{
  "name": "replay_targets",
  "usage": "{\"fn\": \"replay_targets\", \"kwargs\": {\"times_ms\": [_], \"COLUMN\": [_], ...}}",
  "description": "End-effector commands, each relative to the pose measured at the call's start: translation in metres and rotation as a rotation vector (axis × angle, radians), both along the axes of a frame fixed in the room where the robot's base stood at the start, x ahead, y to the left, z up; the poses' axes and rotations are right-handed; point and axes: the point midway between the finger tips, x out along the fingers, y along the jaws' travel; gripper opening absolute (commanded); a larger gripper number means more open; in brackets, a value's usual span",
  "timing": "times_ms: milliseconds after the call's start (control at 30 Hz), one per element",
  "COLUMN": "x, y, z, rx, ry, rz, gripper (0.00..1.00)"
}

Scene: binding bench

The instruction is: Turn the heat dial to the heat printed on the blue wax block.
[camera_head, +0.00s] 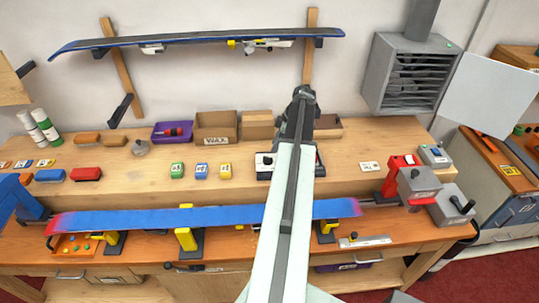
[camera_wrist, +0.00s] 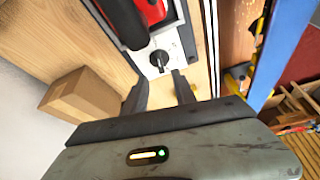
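The blue wax block (camera_head: 201,170) stands on the bench between a green block (camera_head: 177,170) and a yellow block (camera_head: 225,170). Its label faces the head camera, but the print is too small to read surely. The heat dial (camera_wrist: 160,58) is a black knob on a white panel (camera_wrist: 148,70), beside a red iron (camera_wrist: 150,10), in the wrist view. In the head view my arm covers much of that white unit (camera_head: 264,166). My gripper (camera_wrist: 160,88) is open and empty, its two fingers apart, just short of the dial and not visibly touching it.
A cardboard box (camera_wrist: 82,95) stands left of my gripper in the wrist view. A blue ski (camera_head: 150,219) lies along the front of the bench. A wax box (camera_head: 216,127) and a purple tray (camera_head: 172,132) stand behind the blocks.

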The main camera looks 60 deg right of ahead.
Motion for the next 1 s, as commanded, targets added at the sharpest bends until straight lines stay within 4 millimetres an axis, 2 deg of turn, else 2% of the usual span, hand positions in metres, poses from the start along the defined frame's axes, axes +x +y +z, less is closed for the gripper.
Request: {"fn": "replay_targets", "kwargs": {"times_ms": [400, 500, 733, 767, 800, 867, 967, 1000], "x": [0.023, 0.026, 0.027, 0.027, 0.027, 0.027, 0.027, 0.029], "y": [0.011, 0.013, 0.013, 0.013, 0.013, 0.013, 0.013, 0.001], "z": [-0.066, -0.071, -0.068, -0.068, -0.068, -0.068, -0.068, -0.068], "rx": [0.000, 0.000, 0.000, 0.000, 0.000, 0.000, 0.000, -0.001], "ry": [0.001, 0.001, 0.001, 0.001, 0.001, 0.001, 0.001, 0.001], "rz": [0.001, 0.001, 0.001, 0.001, 0.001, 0.001, 0.001, 0.001], "gripper": [0.33, 0.33, 0.33, 0.27, 0.16, 0.00, 0.00, 0.00]}}
